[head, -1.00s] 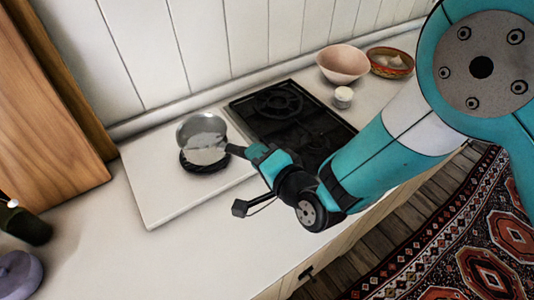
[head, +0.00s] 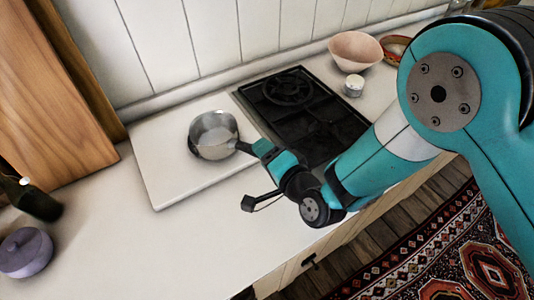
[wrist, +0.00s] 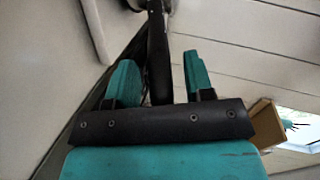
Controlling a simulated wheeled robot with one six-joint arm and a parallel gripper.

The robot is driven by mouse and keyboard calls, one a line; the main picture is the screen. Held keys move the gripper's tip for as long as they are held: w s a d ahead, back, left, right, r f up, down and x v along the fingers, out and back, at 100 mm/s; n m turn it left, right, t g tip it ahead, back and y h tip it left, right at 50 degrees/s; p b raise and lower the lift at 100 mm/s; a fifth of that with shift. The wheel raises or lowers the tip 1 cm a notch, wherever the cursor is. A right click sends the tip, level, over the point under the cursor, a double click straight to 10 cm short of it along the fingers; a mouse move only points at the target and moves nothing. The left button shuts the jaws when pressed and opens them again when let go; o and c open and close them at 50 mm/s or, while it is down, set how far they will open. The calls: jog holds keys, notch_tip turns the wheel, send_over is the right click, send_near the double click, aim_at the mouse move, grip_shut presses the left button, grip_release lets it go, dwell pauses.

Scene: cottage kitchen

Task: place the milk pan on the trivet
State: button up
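The milk pan (head: 214,136) is a small grey metal pan with a dark handle (head: 243,147). In the head view it sits about level over the black trivet (head: 190,146). Only a sliver of the trivet shows at the pan's left edge; the rest is hidden. My gripper (head: 259,148) is at the handle, to the right of the pan. In the wrist view the handle (wrist: 158,50) runs between the two teal fingers of my gripper (wrist: 160,80), with a gap on each side, so the gripper looks open around it.
The pan and trivet are on a white board (head: 165,165). A black hob (head: 310,115) lies right of it, with a white jar (head: 354,85) and a pink bowl (head: 355,50) beyond. A dark bottle (head: 35,202) and a purple pot (head: 25,252) stand at left. The front counter is clear.

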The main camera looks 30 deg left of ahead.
jog(key=shift+r, duration=0.1)
jog(key=shift+s+d+b, duration=0.15)
jog(key=shift+d+b, duration=0.25)
jog(key=shift+b, duration=0.2)
jog(key=b+v, duration=1.1)
jog(key=shift+b, duration=0.4)
jog(key=shift+r, duration=0.15)
